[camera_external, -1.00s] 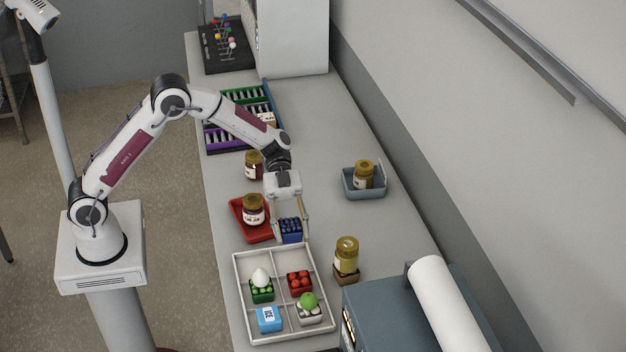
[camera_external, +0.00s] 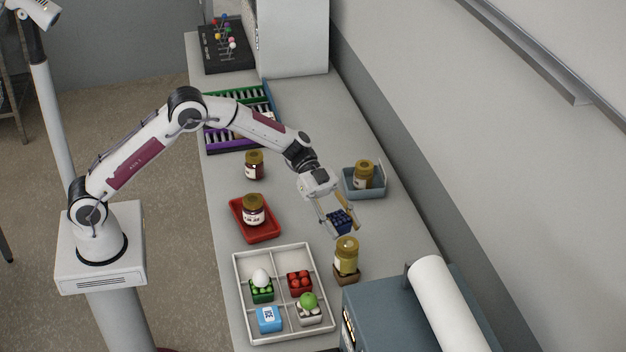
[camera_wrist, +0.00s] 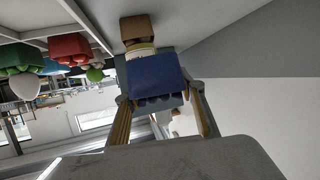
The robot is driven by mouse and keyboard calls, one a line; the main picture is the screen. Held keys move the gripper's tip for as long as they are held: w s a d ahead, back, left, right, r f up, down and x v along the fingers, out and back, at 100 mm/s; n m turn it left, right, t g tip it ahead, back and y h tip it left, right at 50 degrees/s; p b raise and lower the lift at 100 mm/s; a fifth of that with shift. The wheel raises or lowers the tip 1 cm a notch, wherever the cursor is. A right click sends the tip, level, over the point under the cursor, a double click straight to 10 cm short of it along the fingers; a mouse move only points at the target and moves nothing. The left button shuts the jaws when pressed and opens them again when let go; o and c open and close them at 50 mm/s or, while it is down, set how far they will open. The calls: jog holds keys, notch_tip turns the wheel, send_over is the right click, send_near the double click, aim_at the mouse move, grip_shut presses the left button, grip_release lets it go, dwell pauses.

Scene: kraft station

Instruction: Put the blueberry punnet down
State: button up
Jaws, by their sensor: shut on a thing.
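The blueberry punnet (camera_external: 341,221) is a small dark blue box with round berries on top. My gripper (camera_external: 338,217) is shut on it and holds it above the bench, between the grey-blue tray and the jar on a brown block. In the wrist view the punnet (camera_wrist: 154,76) sits between my two fingers (camera_wrist: 158,95), its blue side towards the camera. It hides part of the jar and brown block behind it.
A jar (camera_external: 346,254) on a brown block stands just in front of the punnet. A grey-blue tray (camera_external: 350,194) holding a jar is behind it. A white divided crate (camera_external: 240,285) with several punnets and a red tray (camera_external: 265,236) with a jar are to the left.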

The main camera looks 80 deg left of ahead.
jog(key=w+a+n+t+y, duration=0.1)
jog(key=w+a+n+t, duration=0.1)
jog(key=w, duration=0.6)
jog(key=w+a+r+n+t+y, duration=0.1)
jog(key=w+a+n+t+y, duration=0.1)
jog(key=w, duration=0.6)
jog(key=shift+w+a+r+n+t, duration=0.15)
jog(key=shift+w+a+n+t, duration=0.2)
jog(key=shift+n+t, duration=0.4)
send_over(391, 236)
jog(key=shift+f, duration=3.1)
jog(key=shift+f, duration=0.1)
jog(key=shift+f, duration=1.75)
jog(key=shift+f, duration=0.1)
jog(key=o, duration=1.1)
jog(key=shift+o, duration=0.2)
